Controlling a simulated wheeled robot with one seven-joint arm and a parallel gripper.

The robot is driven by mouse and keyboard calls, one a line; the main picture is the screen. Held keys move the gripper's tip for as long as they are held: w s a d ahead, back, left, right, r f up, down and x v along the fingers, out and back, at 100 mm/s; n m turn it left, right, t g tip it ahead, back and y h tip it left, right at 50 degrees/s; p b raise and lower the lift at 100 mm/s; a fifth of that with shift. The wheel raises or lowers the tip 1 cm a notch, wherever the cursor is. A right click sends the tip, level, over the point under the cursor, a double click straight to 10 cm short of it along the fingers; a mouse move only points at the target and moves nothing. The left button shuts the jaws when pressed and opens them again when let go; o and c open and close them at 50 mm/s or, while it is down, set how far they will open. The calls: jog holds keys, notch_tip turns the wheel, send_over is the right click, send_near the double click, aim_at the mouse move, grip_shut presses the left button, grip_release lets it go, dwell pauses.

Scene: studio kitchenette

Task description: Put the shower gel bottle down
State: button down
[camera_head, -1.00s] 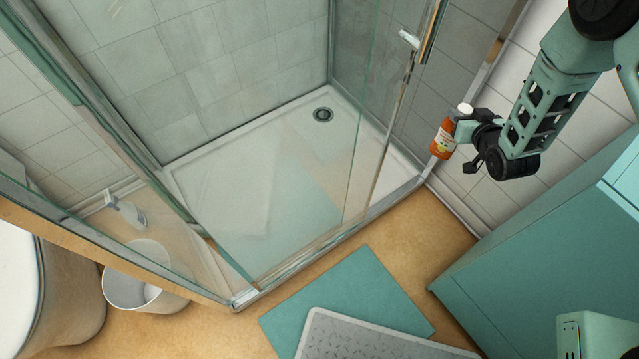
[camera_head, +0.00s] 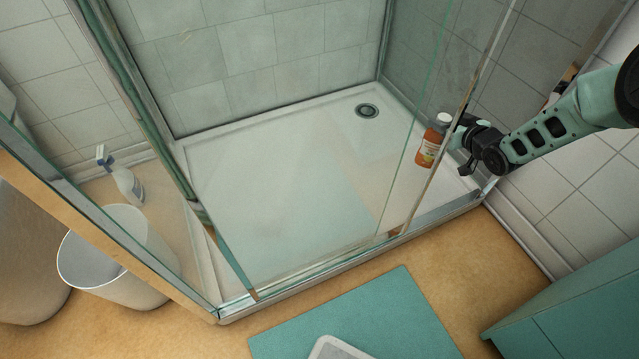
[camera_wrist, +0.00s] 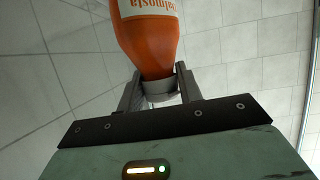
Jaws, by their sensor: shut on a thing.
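The shower gel bottle (camera_head: 431,146) is orange with a pale label and a white cap, and stands roughly upright in my gripper (camera_head: 458,143). My gripper is shut on it. In the head view the bottle shows at the right side of the shower, near the glass edge, over the white shower tray (camera_head: 290,190). I cannot tell whether its base touches the tray. In the wrist view the bottle (camera_wrist: 150,45) is held between the two fingers (camera_wrist: 160,92), with its label partly cut off by the top edge.
The shower's glass panels and metal frame (camera_head: 330,275) stand around the tray. The drain (camera_head: 367,111) is at the back right; most of the tray is bare. A white bucket (camera_head: 115,255) and a spray bottle (camera_head: 127,182) stand at the left. A teal mat (camera_head: 370,320) lies in front.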

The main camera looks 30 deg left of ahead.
jog(key=w+a+f+n+b, duration=0.1)
jog(key=w+a+f+b, duration=0.2)
jog(key=f+b, duration=0.5)
jog(key=shift+w+a+f+g+y+b, duration=0.15)
jog(key=shift+a+g+y+b, duration=0.25)
jog(key=shift+a, duration=0.3)
notch_tip(320, 180, down, 10)
jog(key=b, duration=0.6)
jog(key=shift+f, duration=0.15)
jog(key=c, duration=0.9)
grip_release()
jog(key=p+v, duration=0.1)
jog(key=v, duration=0.1)
jog(key=p+v, duration=0.3)
jog(key=v, duration=0.1)
jog(key=shift+d+r+p, duration=0.2)
jog(key=shift+r+p, duration=0.2)
jog(key=shift+r, duration=0.05)
jog(key=shift+s+d, duration=0.4)
jog(key=shift+s, duration=0.05)
